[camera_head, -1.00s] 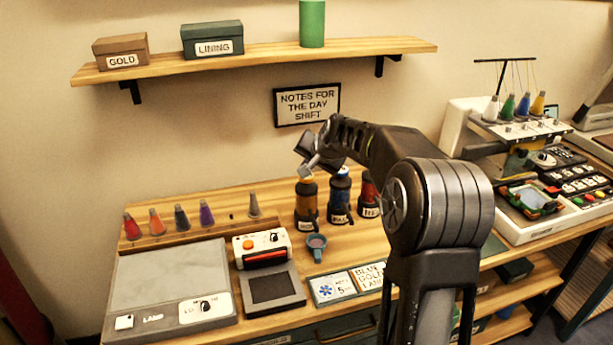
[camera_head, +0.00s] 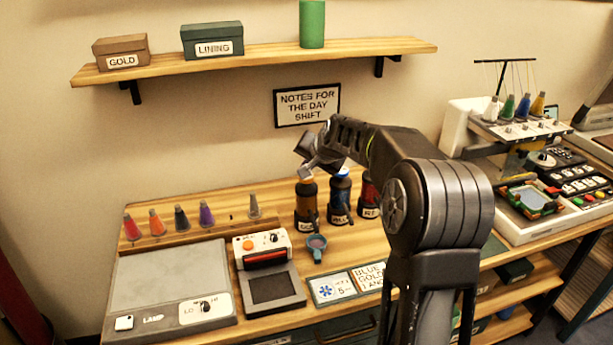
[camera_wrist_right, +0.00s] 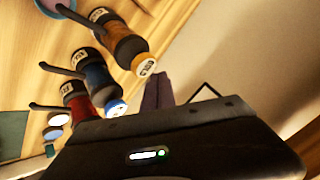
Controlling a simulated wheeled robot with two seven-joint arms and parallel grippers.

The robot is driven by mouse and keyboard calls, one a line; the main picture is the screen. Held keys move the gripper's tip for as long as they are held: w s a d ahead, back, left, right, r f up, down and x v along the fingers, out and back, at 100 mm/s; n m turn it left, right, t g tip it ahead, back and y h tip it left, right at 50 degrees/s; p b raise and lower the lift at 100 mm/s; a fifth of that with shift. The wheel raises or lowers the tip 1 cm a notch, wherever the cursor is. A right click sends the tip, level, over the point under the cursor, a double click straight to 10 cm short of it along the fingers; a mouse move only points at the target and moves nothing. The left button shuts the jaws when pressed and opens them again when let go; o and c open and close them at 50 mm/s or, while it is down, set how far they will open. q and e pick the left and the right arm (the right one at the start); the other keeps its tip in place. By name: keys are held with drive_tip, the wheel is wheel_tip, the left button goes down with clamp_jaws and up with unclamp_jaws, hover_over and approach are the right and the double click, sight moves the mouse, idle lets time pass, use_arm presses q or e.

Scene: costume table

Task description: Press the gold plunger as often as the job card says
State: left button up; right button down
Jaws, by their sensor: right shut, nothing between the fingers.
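The gold pump bottle (camera_head: 307,204) stands at the left of a row of three dark bottles on the table, its plunger top partly hidden by my gripper. My right gripper (camera_head: 306,170) is shut and empty, its tip just over that plunger. In the right wrist view, the shut fingers (camera_wrist_right: 158,91) are close to the gold bottle's labelled cap (camera_wrist_right: 146,65); I cannot tell if they touch. A card with a blue flower and a 5 (camera_head: 333,288) lies in front, beside a card reading "BLUE", "GOLD" (camera_head: 369,276), partly hidden by my arm. My left gripper is not in view.
The blue bottle (camera_head: 340,200) and red bottle (camera_head: 368,195) stand close to the right of the gold one. A small blue cup (camera_head: 316,247) sits in front. Several thread cones, a grey lamp panel (camera_head: 165,275) and an orange-button device (camera_head: 262,245) are on the left.

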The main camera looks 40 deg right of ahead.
sight(308, 178)
drive_tip(key=shift+f, duration=0.1)
idle(0.5)
drive_tip(key=shift+f+b, duration=0.35)
drive_tip(key=shift+f+b, duration=0.7)
drive_tip(key=shift+f, duration=0.2)
idle(0.8)
drive_tip(key=shift+r, duration=0.1)
drive_tip(key=shift+r+p, duration=1.15)
drive_tip(key=shift+r, duration=0.1)
drive_tip(key=shift+r, duration=0.1)
drive_tip(key=shift+r+p, duration=2.15)
drive_tip(key=shift+r, duration=0.25)
